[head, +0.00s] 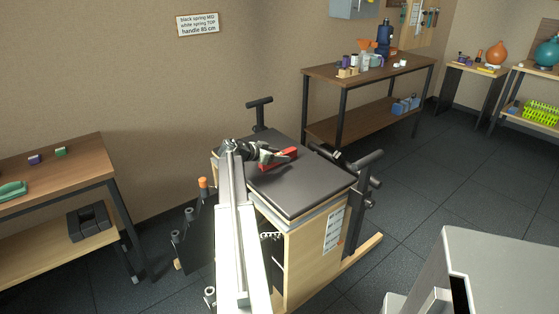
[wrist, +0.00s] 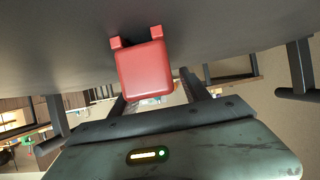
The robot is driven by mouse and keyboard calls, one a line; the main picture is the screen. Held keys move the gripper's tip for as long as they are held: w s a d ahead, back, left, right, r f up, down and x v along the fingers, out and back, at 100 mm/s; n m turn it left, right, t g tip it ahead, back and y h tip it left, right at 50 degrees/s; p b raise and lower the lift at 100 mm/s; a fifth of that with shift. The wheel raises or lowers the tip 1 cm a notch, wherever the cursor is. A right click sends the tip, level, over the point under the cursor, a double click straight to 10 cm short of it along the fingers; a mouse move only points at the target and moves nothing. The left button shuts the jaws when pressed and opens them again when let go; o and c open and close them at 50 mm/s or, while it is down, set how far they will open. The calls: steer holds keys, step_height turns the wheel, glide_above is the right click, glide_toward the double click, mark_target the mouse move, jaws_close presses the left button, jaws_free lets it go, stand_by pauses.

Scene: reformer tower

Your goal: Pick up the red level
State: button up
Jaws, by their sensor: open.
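The red level (head: 280,158) lies on the dark padded top (head: 305,187) of the wooden tower in the head view. My gripper (head: 266,154) is low over the pad, at the level's left end. In the wrist view the red level (wrist: 145,72) shows close up as a red block against the dark pad (wrist: 60,30), which fills the top of that picture. My gripper (wrist: 158,92) is open there, with one dark finger toward each side of the block. The frames do not show whether the fingers touch it.
Dark posts with handles (head: 368,175) stand at the tower's right side, and another (head: 260,112) behind it. A wooden table (head: 60,165) stands at left, and a workbench (head: 345,77) at the back. A grey box-like unit (head: 490,275) is at front right. Floor between is open.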

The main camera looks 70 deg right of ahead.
mark_target(279, 154)
jaws_close()
steer(key=shift+r+p, duration=0.5)
step_height(279, 154, up, 3)
steer(key=p, duration=0.3)
steer(key=a, duration=0.5)
steer(key=s+a, duration=0.1)
steer(key=a, duration=0.4)
steer(key=s+a+r+p, duration=0.1)
steer(key=a, duration=0.4)
steer(key=shift+s+a, duration=0.15)
steer(key=shift+a, duration=0.25)
